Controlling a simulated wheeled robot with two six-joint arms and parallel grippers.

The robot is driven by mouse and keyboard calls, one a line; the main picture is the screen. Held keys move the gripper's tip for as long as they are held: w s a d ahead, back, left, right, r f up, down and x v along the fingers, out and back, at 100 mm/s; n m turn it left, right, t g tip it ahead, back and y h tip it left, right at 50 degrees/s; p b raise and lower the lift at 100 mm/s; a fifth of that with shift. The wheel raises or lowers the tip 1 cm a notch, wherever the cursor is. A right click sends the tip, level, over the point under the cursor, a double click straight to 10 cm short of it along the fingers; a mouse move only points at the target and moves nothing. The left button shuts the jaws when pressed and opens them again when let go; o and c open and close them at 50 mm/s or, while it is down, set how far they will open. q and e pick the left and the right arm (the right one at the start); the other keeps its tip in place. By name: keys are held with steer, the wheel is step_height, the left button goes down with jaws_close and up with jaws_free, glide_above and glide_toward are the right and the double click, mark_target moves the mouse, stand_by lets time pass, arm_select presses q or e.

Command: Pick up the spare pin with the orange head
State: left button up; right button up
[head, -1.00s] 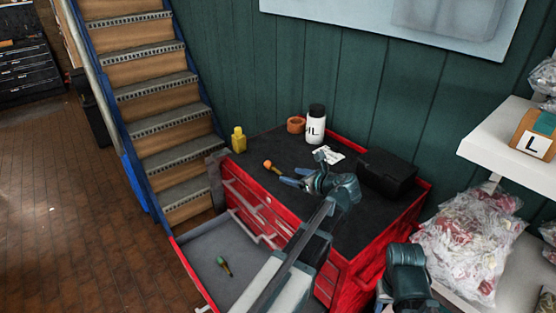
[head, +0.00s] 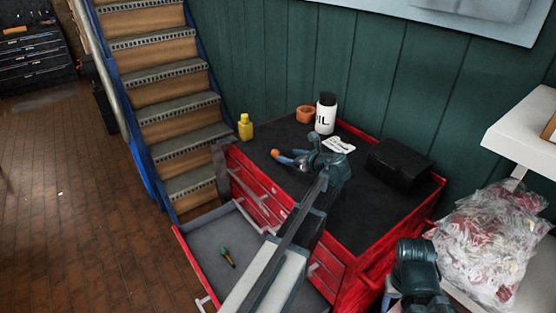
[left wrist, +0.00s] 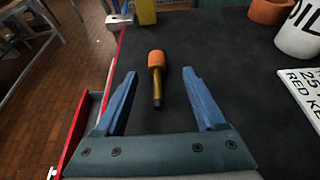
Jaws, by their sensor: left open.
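The spare pin has an orange head (head: 275,153) and lies on the black top of the red tool cabinet, near its left edge. In the left wrist view the pin (left wrist: 157,82) shows whole, with a brass-coloured shank and a dark tip pointing toward my gripper. My left gripper (left wrist: 159,76) is open, with its blue fingers on either side of the shank and gaps on both sides. The orange head reaches past the fingertips. In the head view the left gripper (head: 291,160) partly hides the pin.
A green-headed pin (head: 228,257) lies in the open drawer (head: 205,240). On the cabinet top (head: 350,210) stand a yellow bottle (head: 245,128), an orange ring (head: 305,114), a white oil bottle (head: 325,114), a label card (head: 338,145) and a black box (head: 399,165).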

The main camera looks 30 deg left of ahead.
mark_target(279, 154)
arm_select(q)
steer(key=shift+a+f, duration=0.1)
steer(key=shift+a, duration=0.1)
steer(key=b+x, duration=0.2)
steer(key=x, duration=0.3)
steer(key=shift+a+f, duration=0.1)
steer(key=shift+s, duration=0.1)
steer(key=shift+c, duration=0.2)
jaws_close()
